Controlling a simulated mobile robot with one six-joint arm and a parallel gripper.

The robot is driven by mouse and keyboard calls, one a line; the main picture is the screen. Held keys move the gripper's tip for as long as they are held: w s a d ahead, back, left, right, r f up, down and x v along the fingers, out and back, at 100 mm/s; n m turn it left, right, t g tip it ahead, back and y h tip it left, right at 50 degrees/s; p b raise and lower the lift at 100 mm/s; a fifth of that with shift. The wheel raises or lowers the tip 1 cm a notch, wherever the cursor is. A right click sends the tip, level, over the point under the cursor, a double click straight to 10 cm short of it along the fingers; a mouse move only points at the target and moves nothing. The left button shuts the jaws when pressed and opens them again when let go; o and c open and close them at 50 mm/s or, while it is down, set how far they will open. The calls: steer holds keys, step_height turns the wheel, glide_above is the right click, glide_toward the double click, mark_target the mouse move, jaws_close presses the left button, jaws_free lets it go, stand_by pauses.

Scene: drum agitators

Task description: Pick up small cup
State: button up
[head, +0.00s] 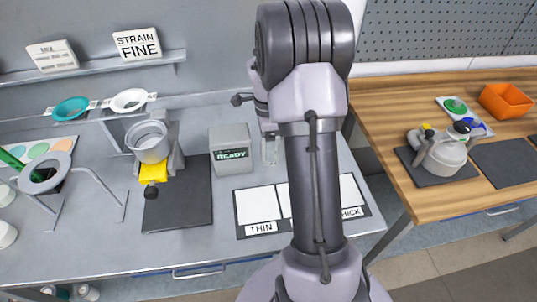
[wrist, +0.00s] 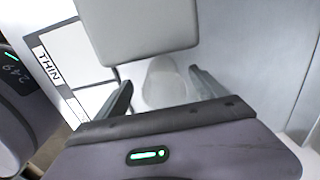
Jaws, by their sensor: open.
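A small clear cup (wrist: 163,82) shows in the wrist view, pale and see-through, between the two dark fingers of my gripper (wrist: 162,86). The fingers are apart, with a visible gap on each side of the cup. I cannot tell how far below the fingertips the cup is. In the head view the clear cup (head: 270,151) stands on the grey bench beside the READY box, partly hidden by my arm. My gripper is hidden behind my arm in the head view.
The grey READY box (head: 231,150) stands close to the cup and also fills the top of the wrist view (wrist: 140,25). A mat with THIN and THICK labels (head: 262,228) lies in front. A dark pad (head: 178,200) and mixer (head: 150,140) are left.

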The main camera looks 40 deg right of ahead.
steer(key=f+b, duration=0.1)
steer(key=f, duration=0.1)
steer(key=d+f+b, duration=0.1)
steer(key=f, duration=0.2)
steer(key=shift+s+f, duration=0.1)
steer(key=shift+f, duration=0.2)
steer(key=shift+r, duration=0.15)
steer(key=shift+c, duration=0.8)
steer(key=c, duration=1.2)
